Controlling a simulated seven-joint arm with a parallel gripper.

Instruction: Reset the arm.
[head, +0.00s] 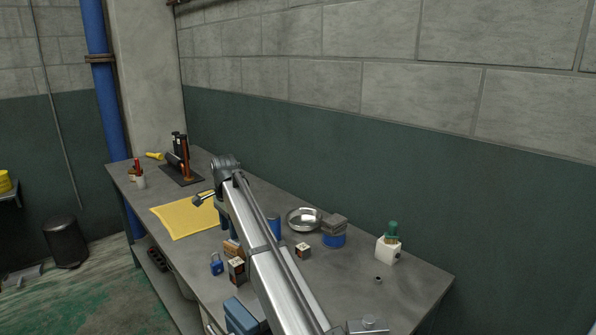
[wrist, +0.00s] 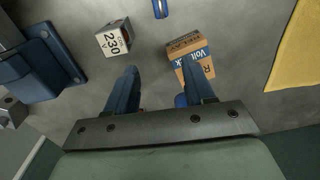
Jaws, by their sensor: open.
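My gripper (wrist: 158,75) shows in the wrist view as two blue fingers set wide apart, with nothing held between them. It is over the grey workbench (wrist: 262,104). I cannot make out the fingers there.
A dark stand (head: 181,174) is at the far end. The wall (head: 340,150) bounds the back.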

